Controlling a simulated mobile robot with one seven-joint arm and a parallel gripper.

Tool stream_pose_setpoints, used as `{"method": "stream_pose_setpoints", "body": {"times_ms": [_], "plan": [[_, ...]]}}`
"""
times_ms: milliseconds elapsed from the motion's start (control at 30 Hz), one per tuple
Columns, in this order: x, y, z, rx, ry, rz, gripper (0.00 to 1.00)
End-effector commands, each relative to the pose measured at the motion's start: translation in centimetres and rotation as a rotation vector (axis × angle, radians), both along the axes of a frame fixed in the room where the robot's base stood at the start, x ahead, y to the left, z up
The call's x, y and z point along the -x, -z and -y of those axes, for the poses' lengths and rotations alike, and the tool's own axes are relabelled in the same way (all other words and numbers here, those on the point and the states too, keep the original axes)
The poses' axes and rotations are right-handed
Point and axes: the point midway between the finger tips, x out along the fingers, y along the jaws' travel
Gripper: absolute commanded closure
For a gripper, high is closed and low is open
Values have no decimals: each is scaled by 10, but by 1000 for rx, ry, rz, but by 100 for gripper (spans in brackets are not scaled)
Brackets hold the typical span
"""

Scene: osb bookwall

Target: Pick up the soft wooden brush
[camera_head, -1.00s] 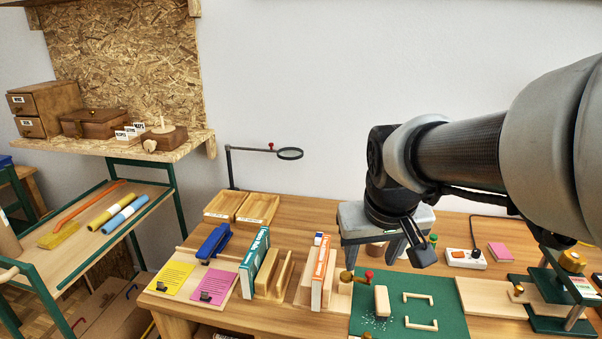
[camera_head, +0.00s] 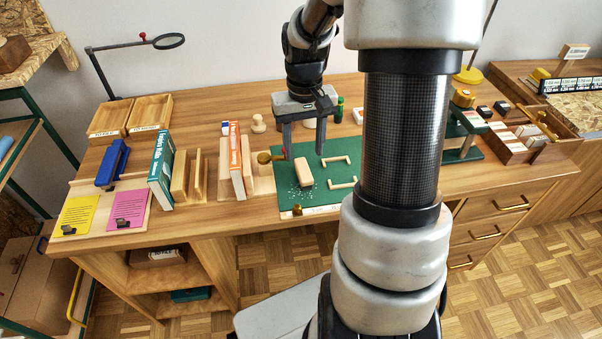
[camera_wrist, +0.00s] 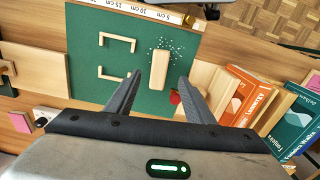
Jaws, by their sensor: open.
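The wooden brush (camera_head: 304,172) is a pale block lying on the green mat (camera_head: 290,203), with white specks beside it. In the wrist view, the brush (camera_wrist: 159,66) lies just beyond the fingertips, roughly between their lines. My gripper (camera_head: 304,150) is above the back part of the mat, fingers pointing down. It is open and empty, and the brush is apart from it. The wrist view shows both fingers (camera_wrist: 160,82) spread wide. The brush's bristles are hard to make out.
Two pale bracket-shaped outlines (camera_head: 343,184) lie right of the brush. A ruler strip (camera_wrist: 160,15) edges the mat. My arm hides the table's right-middle part.

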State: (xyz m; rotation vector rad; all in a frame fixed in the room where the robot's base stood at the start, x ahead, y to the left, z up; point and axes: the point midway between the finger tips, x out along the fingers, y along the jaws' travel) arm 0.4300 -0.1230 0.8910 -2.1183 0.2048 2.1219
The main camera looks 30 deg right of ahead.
Motion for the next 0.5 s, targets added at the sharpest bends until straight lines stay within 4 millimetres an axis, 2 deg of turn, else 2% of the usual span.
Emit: {"method": "stream_pose_setpoints", "body": {"times_ms": [33, 133, 500], "plan": [[1, 14, 0, -2, 0, -3, 52], [0, 28, 0, -1, 0, -1, 52], [1, 55, 0, -1, 0, -1, 52]]}}
